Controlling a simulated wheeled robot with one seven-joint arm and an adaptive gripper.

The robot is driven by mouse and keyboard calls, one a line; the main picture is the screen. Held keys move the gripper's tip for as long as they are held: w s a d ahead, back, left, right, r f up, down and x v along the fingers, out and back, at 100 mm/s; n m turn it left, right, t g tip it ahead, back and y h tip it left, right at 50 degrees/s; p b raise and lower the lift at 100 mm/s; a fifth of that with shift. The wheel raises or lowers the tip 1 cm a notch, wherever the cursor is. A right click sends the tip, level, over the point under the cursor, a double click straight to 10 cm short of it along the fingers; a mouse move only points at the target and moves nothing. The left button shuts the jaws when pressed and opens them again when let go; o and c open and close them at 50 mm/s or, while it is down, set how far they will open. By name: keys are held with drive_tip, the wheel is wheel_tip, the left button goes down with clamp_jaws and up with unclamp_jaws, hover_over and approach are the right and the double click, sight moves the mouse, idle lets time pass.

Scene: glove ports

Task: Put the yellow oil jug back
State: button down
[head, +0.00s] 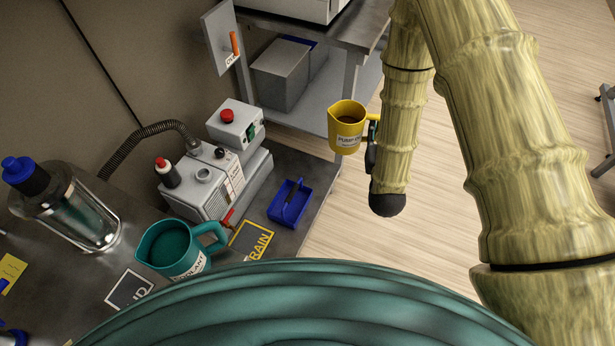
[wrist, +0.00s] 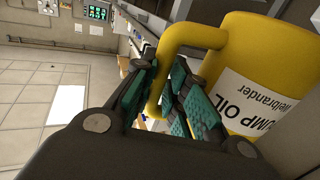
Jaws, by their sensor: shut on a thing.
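The yellow oil jug (head: 346,128), labelled as pump oil, is in the air to the right of the bench in the head view. It looks about upright, with dark liquid inside. My gripper (head: 374,131) is at the jug's right side, partly hidden behind my arm. In the wrist view the jug (wrist: 258,60) fills the right side, and my gripper (wrist: 170,95) has its teal finger pads on either side of the yellow handle (wrist: 178,55). The jug's far side is hidden.
The bench holds a teal coolant jug (head: 176,249), a pump (head: 208,182), a blue tray (head: 290,203), a yellow-bordered drain mark (head: 250,241) and a glass vessel (head: 75,212). A shelf unit (head: 345,75) stands behind the jug. Open wooden floor (head: 433,240) lies right of the bench.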

drive_tip(key=w+a+f+b, duration=0.4)
drive_tip(key=w+f+b, duration=0.3)
drive_tip(key=f+b, duration=0.45)
drive_tip(key=w+a+f+b, duration=0.4)
drive_tip(key=w+f+b, duration=0.3)
drive_tip(key=f+b, duration=0.45)
drive_tip(key=w+a+f+b, duration=0.4)
drive_tip(key=w+f+b, duration=0.2)
drive_tip(key=f+b, duration=0.5)
drive_tip(key=shift+n+y, duration=0.3)
drive_tip(key=shift+y, duration=0.1)
drive_tip(key=shift+w+f+b, duration=0.15)
drive_tip(key=shift+f+b, duration=0.9)
drive_tip(key=shift+f, duration=1.55)
drive_tip(key=shift+w+f+b, duration=0.1)
drive_tip(key=shift+f+b, duration=0.95)
drive_tip(key=shift+f, duration=1.55)
drive_tip(key=shift+f, duration=0.1)
drive_tip(key=c, duration=1.7)
unclamp_jaws()
drive_tip(key=shift+o, duration=1.3)
